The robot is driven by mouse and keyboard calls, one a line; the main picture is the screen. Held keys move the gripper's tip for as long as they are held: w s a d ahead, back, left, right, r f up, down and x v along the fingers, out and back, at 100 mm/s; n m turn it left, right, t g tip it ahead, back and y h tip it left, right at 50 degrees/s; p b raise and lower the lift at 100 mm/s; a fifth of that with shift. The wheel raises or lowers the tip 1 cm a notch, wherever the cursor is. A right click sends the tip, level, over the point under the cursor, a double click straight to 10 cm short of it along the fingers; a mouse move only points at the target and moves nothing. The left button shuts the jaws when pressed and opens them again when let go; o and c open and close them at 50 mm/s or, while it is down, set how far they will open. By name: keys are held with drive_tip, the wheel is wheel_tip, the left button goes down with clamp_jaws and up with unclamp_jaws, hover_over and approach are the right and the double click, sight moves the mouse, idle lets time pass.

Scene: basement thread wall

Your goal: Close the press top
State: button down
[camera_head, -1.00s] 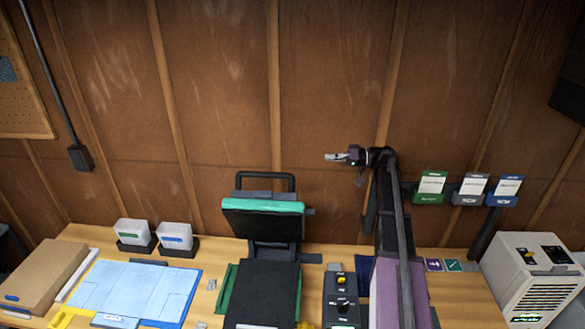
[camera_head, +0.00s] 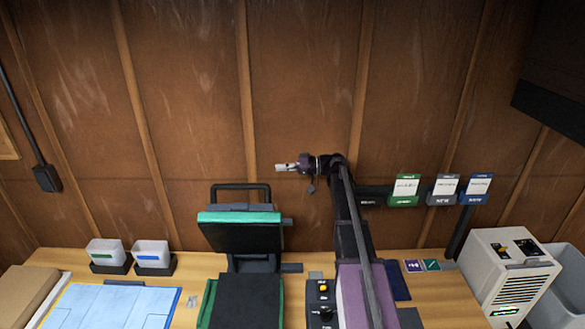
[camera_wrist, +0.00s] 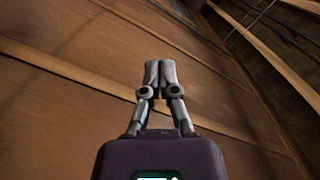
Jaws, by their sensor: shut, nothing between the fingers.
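The heat press stands on the workbench in the head view, left of my arm. Its press top (camera_head: 241,233) is raised and tilted open, with a green upper edge and a black loop handle (camera_head: 240,189) behind and above it. The black lower bed (camera_head: 247,302) lies in front with a green border. My gripper (camera_head: 280,168) is up by the wooden wall, above and right of the handle, pointing left and apart from the press. The wrist view shows its fingertips (camera_wrist: 160,70) together and empty against the wall boards.
A control box (camera_head: 321,300) with a yellow button stands right of the bed. Two small bins (camera_head: 105,252) and blue sheets (camera_head: 112,303) are at left. Card holders (camera_head: 404,190) hang on the wall right of my arm. A beige machine (camera_head: 508,275) stands at the right.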

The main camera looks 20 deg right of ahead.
drive_tip(key=shift+s+a+f+b, duration=0.35)
drive_tip(key=shift+a+f+b, duration=0.05)
drive_tip(key=shift+a, duration=0.3)
drive_tip(key=shift+s+a+f+b, duration=0.35)
drive_tip(key=shift+a, duration=0.35)
drive_tip(key=shift+s+a+f+b, duration=0.35)
drive_tip(key=shift+a+f+b, duration=0.05)
drive_tip(key=shift+a, duration=0.3)
